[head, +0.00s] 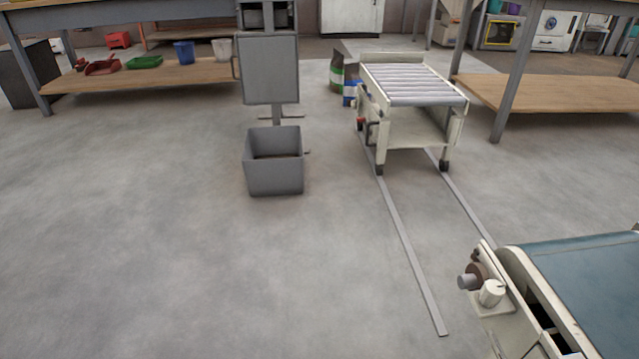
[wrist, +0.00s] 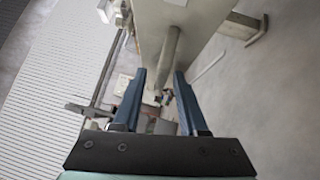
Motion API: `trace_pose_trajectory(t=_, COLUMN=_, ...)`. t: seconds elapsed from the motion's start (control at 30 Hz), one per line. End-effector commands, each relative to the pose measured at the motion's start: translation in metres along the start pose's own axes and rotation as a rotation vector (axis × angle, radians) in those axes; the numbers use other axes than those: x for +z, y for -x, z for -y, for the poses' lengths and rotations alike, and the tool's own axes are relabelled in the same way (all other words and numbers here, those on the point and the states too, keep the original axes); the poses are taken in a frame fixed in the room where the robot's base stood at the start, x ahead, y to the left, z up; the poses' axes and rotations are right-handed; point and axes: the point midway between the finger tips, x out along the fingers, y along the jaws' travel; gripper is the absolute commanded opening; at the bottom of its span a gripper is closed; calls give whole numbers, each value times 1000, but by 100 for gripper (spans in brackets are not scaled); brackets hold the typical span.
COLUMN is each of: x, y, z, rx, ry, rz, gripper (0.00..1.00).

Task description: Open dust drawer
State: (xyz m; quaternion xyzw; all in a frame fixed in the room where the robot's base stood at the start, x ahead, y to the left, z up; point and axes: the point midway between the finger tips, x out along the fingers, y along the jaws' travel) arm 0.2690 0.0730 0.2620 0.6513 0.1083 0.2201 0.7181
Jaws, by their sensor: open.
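No part is clearly recognisable as the dust drawer in either view. In the wrist view my gripper (wrist: 160,76) is open, with its two blue fingers apart. Beyond the fingertips a pale cylindrical bar (wrist: 172,48) runs along a light grey-beige panel (wrist: 200,25). I cannot tell whether the fingers touch the bar, and nothing is clearly held between them. My gripper does not show in the head view. There, an open grey box (head: 275,178) stands on the floor below an upright grey panel (head: 270,70).
A roller conveyor (head: 415,85) stands on floor rails (head: 405,245). A blue belt conveyor (head: 590,275) with a knob fills the lower right. A workbench shelf (head: 165,82) stands at the back left. The left floor is clear. A slatted surface (wrist: 55,75) lies left in the wrist view.

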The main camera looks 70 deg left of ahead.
Motion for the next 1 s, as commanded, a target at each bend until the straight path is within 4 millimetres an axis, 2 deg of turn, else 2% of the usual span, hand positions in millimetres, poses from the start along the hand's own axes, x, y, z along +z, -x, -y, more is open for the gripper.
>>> trace_pose_trajectory(t=0.13, x=0, y=3, z=0, rx=-1, ry=-1, rz=-1, gripper=42)
trace_pose_trajectory(t=0.27, x=-1, y=19, z=-1, rx=-4, ry=-1, rz=-2, gripper=42)
trace_pose_trajectory(t=0.7, x=0, y=110, z=0, rx=-4, ry=-2, rz=0, gripper=42)
trace_pose_trajectory(t=0.83, x=0, y=124, z=0, rx=-2, ry=0, rz=1, gripper=42)
trace_pose_trajectory(t=1.0, x=0, y=130, z=0, rx=-1, ry=0, rz=2, gripper=42)
